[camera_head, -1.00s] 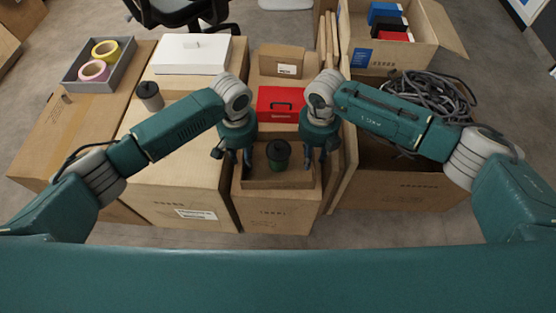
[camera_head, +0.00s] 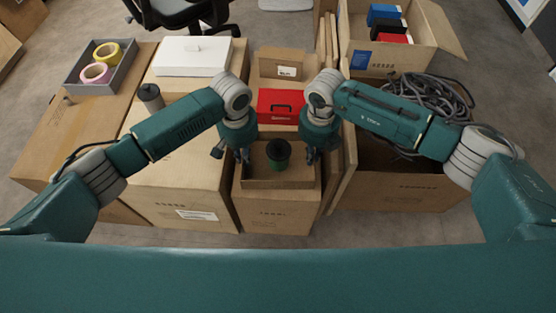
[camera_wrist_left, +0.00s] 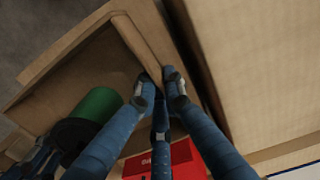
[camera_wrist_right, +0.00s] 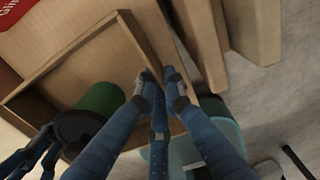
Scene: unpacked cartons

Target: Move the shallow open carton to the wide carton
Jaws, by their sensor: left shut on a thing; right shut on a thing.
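The shallow open carton (camera_head: 298,183) sits on top of the middle carton (camera_head: 278,214). A dark-lidded green cup (camera_head: 279,156) stands inside it. My left gripper (camera_head: 242,157) is shut on its left wall, which also shows between the fingers in the left wrist view (camera_wrist_left: 140,45). My right gripper (camera_head: 313,156) is shut on its right wall, also seen in the right wrist view (camera_wrist_right: 138,45). Large closed cartons stand left of it, one with a white label (camera_head: 185,200) and another at far left (camera_head: 60,135); I cannot tell which is the wide carton.
A red case (camera_head: 280,104) and a small box (camera_head: 281,65) lie behind the shallow carton. A white box (camera_head: 192,56) and a grey cup (camera_head: 150,96) occupy the labelled carton. A grey tray (camera_head: 78,86) holds tape rolls.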

